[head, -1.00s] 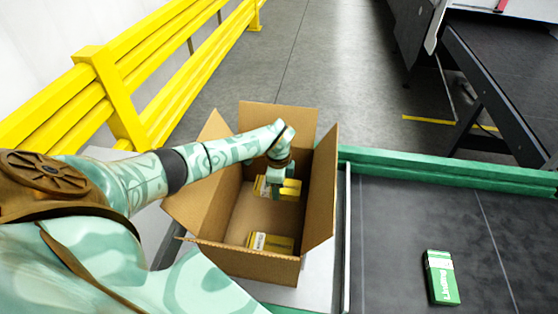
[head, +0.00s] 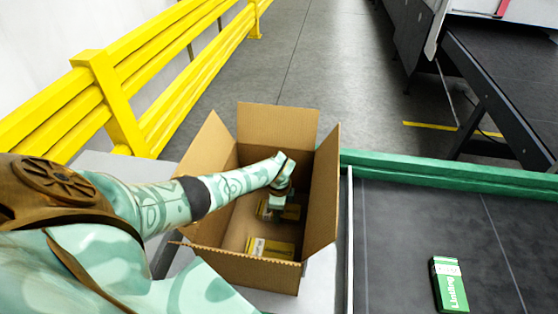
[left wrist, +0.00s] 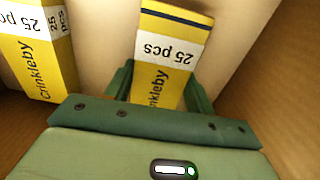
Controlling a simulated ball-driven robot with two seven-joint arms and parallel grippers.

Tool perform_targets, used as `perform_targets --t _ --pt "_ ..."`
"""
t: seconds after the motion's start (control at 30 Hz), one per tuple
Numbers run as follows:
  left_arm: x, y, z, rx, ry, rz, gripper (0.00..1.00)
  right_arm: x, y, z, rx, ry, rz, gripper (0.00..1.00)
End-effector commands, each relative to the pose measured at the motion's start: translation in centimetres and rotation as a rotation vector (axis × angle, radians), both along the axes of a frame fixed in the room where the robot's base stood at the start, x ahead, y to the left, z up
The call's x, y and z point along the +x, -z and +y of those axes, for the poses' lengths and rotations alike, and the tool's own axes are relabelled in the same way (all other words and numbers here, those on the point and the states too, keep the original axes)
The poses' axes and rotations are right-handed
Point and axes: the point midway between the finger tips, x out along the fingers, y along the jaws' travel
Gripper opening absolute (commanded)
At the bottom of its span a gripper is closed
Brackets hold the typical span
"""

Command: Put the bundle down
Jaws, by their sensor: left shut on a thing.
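My left gripper (head: 277,202) reaches down into the open cardboard box (head: 322,205). It is shut on a yellow bundle (head: 291,212) with a white "25 pcs" band, low in the far part of the box. In the left wrist view the held bundle (left wrist: 172,45) sits between the green fingers (left wrist: 160,88). I cannot tell whether it touches the box floor. A second yellow bundle (head: 270,247) lies on the floor near the front wall; it also shows in the left wrist view (left wrist: 40,55), apart from the held one. My right gripper is out of view.
The box's raised flaps (head: 278,123) surround my forearm. A dark belt (head: 405,230) with a green rail (head: 450,173) is at the right, carrying a green-and-white pack (head: 449,284). A yellow guard rail (head: 120,100) stands at the left.

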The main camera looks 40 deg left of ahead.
Motion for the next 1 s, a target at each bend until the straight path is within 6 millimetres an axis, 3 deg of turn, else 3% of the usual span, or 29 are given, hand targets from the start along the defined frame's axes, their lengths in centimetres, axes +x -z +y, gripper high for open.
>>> perform_targets --t 0.07,0.1,0.17,0.53,0.77,1.0 --pt "0.0 0.3 0.0 0.000 0.000 0.000 0.29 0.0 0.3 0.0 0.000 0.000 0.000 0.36" --pt "0.0 0.3 0.0 0.000 0.000 0.000 0.63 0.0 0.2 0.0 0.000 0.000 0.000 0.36" --pt "0.0 0.2 0.0 0.000 0.000 0.000 0.76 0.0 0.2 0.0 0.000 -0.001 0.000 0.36" --pt "0.0 -0.7 0.1 0.001 0.000 -0.002 0.76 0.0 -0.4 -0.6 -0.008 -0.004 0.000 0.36" --pt "0.0 -5.7 0.2 0.004 0.003 -0.003 0.76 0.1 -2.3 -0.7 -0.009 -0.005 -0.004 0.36" --pt "0.1 -10.5 0.1 0.002 0.001 -0.004 0.76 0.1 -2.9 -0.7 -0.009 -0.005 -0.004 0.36"
